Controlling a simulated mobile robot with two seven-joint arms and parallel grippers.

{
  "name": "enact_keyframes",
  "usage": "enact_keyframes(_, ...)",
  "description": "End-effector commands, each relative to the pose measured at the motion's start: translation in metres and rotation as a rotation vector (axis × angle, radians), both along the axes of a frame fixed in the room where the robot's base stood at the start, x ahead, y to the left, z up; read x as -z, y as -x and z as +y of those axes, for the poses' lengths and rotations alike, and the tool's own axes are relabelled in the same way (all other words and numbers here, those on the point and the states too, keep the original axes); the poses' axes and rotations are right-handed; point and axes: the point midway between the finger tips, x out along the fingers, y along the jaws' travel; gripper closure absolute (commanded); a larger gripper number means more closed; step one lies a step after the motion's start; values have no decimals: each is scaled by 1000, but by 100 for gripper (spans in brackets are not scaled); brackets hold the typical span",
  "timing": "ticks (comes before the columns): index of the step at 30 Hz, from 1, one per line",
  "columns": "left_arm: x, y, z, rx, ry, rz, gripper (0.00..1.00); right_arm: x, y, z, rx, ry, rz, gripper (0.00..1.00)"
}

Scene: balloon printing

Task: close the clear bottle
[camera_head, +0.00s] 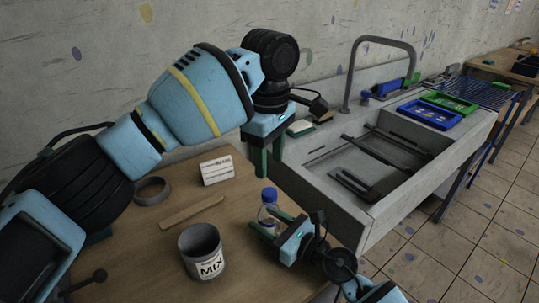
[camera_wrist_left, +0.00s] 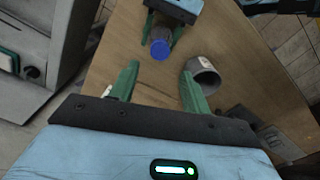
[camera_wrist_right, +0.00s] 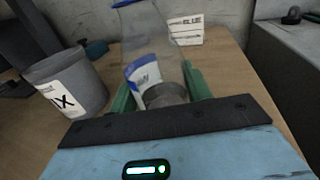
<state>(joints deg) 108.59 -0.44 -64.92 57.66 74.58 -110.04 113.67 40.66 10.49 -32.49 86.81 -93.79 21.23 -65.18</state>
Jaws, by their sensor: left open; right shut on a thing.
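The clear bottle (camera_head: 266,213) stands upright near the table's right edge, with a blue cap (camera_head: 269,194) on its top. Whether the cap is tight cannot be told. In the right wrist view the bottle (camera_wrist_right: 148,45) has a blue and white label. My right gripper (camera_head: 269,222) is shut around the bottle's lower body from the side. My left gripper (camera_head: 266,170) is open and empty, pointing down above the cap and apart from it. In the left wrist view the cap (camera_wrist_left: 159,49) shows just beyond the gap between the open fingers.
A grey cup labelled MIX (camera_head: 200,253) stands left of the bottle. A wooden stick (camera_head: 191,213), a grey ring (camera_head: 152,191) and a white card (camera_head: 217,170) are on the wooden table (camera_head: 150,235). A sink (camera_head: 350,205) adjoins on the right.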

Motion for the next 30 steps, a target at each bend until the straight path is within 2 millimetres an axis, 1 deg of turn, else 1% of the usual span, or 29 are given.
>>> enact_keyframes(4, 1, 0, 0, 1, 0, 0, 53, 0, 0, 0, 0, 0, 0, 100)
enact_keyframes(7, 6, 0, 0, 1, -1, 1, 53, 0, 0, 0, 0, 0, 0, 100)
enact_keyframes(11, 21, 0, 1, 2, -2, 3, 53, 0, 0, 0, 0, 0, 0, 100)
enact_keyframes(15, 42, 0, 1, 2, -1, 2, 53, 0, 0, 0, 0, 0, 0, 100)
enact_keyframes(21, 67, 0, 1, 2, -2, 1, 53, 0, 0, 0, 0, 0, 0, 100)
enact_keyframes(25, 77, 0, 0, 2, -1, 1, 53, 0, 0, 0, 0, 0, 0, 100)
enact_keyframes(30, 81, 0, 0, 2, -1, 1, 53, 0, 0, 0, 0, 0, 0, 100)
